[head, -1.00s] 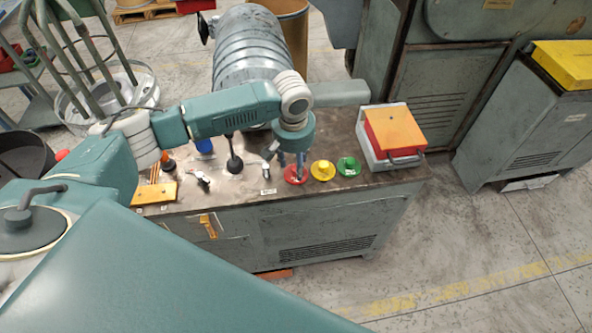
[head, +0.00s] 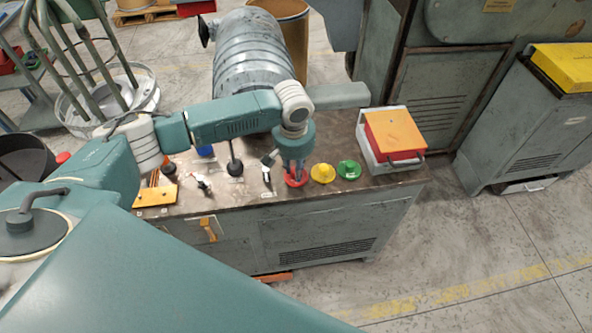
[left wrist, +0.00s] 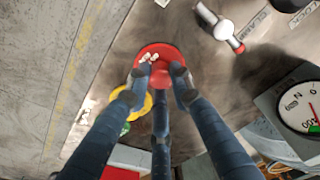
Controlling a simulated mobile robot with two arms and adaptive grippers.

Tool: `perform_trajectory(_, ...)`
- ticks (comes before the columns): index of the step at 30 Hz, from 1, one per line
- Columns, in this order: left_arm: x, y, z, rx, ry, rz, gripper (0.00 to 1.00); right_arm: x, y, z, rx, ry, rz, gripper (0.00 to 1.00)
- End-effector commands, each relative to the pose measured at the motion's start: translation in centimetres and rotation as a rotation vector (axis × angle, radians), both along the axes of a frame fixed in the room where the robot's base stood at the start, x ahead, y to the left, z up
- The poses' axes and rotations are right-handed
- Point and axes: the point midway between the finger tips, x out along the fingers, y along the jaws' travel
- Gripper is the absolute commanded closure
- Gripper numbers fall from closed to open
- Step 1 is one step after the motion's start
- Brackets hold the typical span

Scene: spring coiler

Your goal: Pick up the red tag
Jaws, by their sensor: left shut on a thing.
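The round red tag (head: 289,181) lies on the front part of the bench top (head: 385,181), left of a yellow tag (head: 323,174) and a green tag (head: 348,170). My left gripper (head: 295,172) points straight down onto it and is shut on it. In the left wrist view the red tag (left wrist: 155,50) shows between and beyond the fingertips of my left gripper (left wrist: 157,80). The fingers hide part of its middle. A small pale mark shows on its rim. I cannot tell any gap between tag and bench. My right gripper is not in view.
Left of the tag stand a small lever switch (head: 267,166) and a black-knobbed lever (head: 234,160). An orange-and-red box (head: 393,134) stands at the bench's right end. A dial gauge (left wrist: 300,107) shows in the left wrist view. A ribbed drum (head: 250,55) is behind.

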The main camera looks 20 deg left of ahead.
Motion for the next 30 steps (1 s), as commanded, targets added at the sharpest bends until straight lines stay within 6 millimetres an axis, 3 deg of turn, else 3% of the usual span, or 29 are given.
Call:
perform_trajectory(8, 0.2, -0.1, 3.7, -0.003, -0.006, 0.0, 1.0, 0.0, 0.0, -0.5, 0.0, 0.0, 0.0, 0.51)
perform_trajectory(21, 0.2, -0.1, 15.7, -0.003, -0.006, -0.001, 1.0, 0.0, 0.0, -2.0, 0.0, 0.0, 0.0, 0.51)
perform_trajectory(30, 0.1, -0.1, 19.8, -0.002, -0.001, 0.0, 1.0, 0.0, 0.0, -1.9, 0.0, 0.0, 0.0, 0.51)
